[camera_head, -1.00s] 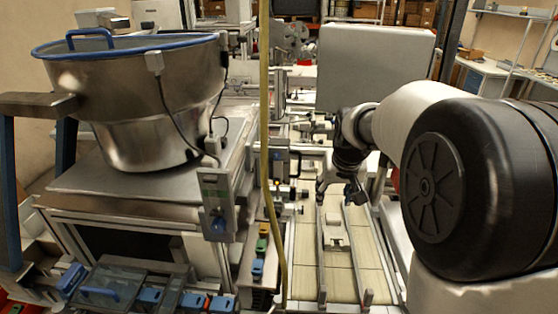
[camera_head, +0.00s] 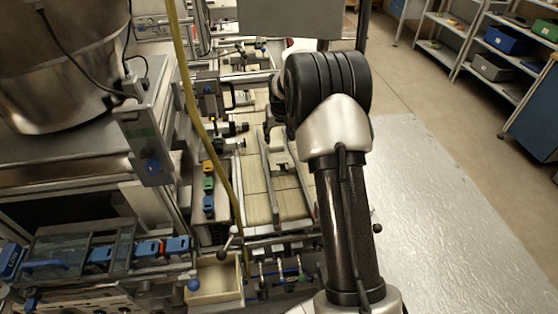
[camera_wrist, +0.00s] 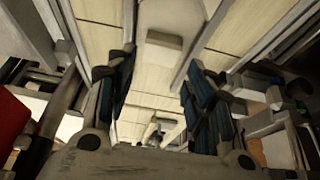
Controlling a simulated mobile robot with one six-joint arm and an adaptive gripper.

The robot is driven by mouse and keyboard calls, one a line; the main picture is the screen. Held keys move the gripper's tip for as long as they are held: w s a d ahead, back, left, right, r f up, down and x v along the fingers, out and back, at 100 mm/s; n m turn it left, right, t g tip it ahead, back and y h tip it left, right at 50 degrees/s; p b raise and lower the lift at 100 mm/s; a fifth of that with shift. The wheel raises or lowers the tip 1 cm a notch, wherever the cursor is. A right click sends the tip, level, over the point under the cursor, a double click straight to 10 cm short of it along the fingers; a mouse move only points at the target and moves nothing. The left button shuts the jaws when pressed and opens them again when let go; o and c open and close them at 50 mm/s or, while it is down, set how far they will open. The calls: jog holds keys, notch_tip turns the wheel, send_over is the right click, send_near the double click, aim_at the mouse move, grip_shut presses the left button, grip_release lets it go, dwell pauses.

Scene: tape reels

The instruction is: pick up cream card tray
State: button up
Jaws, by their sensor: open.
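A pale cream piece, which I take to be the cream card tray (camera_head: 280,150), lies on the belt between two metal rails. In the wrist view the same pale piece (camera_wrist: 165,40) shows beyond my fingertips, roughly in line with the gap. My gripper (camera_wrist: 158,68) is open, with dark pads on either side of an empty gap. The pale piece appears apart from the fingers; how far off I cannot tell.
The conveyor belt (camera_head: 258,205) has metal rails along it. An open cream box (camera_head: 215,282) stands at the belt's near end. A yellow cable (camera_head: 205,125) hangs in front. A steel bowl (camera_head: 60,90) stands left. Clear floor (camera_head: 430,210) lies right.

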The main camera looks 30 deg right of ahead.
aim_at(276, 144)
jog(key=b+x, duration=0.1)
jog(key=x, duration=0.5)
jog(key=shift+w+f+b, duration=0.15)
jog(key=shift+f+b, duration=0.15)
jog(key=shift+f, duration=0.05)
jog(key=shift+c, duration=0.4)
jog(key=c, duration=0.7)
